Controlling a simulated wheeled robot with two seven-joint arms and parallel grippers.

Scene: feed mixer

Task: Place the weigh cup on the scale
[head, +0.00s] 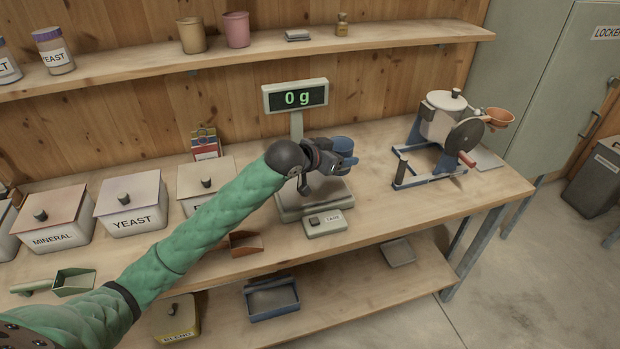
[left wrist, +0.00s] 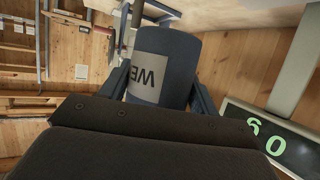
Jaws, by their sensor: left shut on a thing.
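The blue weigh cup (head: 343,144) is in my left gripper (head: 345,157), above the right part of the scale. In the left wrist view the cup (left wrist: 182,60) sits between the two fingers and its label, partly hidden, begins "WE". The scale has a pale platform (head: 334,200), a post and a display (head: 295,96) that reads 0 g. My left forearm and gripper hide part of the platform. The cup appears apart from the platform, held over it. My right gripper is in neither view.
A tare box (head: 325,223) stands in front of the scale. A mixer on a blue frame (head: 430,178) stands to the right. Lidded bins, including the yeast bin (head: 132,203), line the left. A brown scoop (head: 246,243) lies near the front edge. Bench between scale and mixer is clear.

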